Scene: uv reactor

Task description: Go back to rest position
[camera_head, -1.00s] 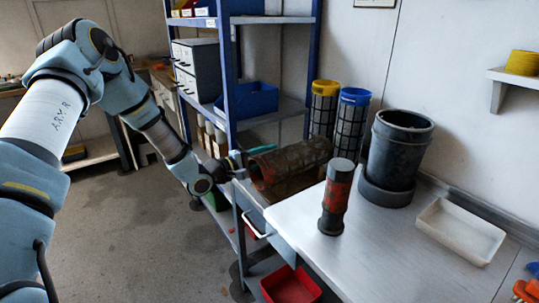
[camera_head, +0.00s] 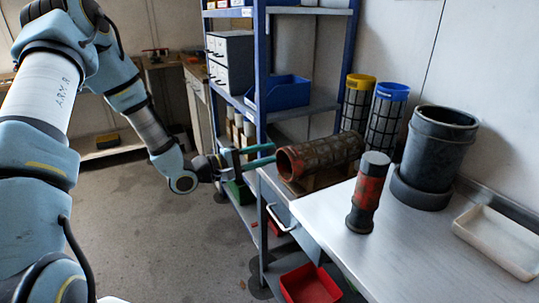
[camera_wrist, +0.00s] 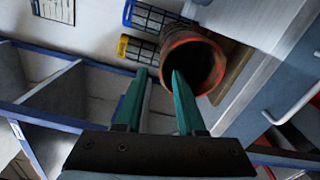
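My gripper (camera_head: 258,156) is at the end of my arm at the left, off the left edge of the bench and beside the shelf rack. Its two green fingers are spread apart with nothing between them in the wrist view (camera_wrist: 160,95). The open end of a rusty, grid-patterned cylinder (camera_head: 325,154) lies just past the fingertips, apart from them as far as I can tell. It also shows in the wrist view (camera_wrist: 213,50) as a round reddish rim.
A red and black cylinder (camera_head: 368,195) and a dark bucket-like vessel (camera_head: 436,150) stand on the metal bench (camera_head: 385,245). A white tray (camera_head: 500,238) lies at the right. The blue rack (camera_head: 262,70) stands behind my gripper. The floor at the left is clear.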

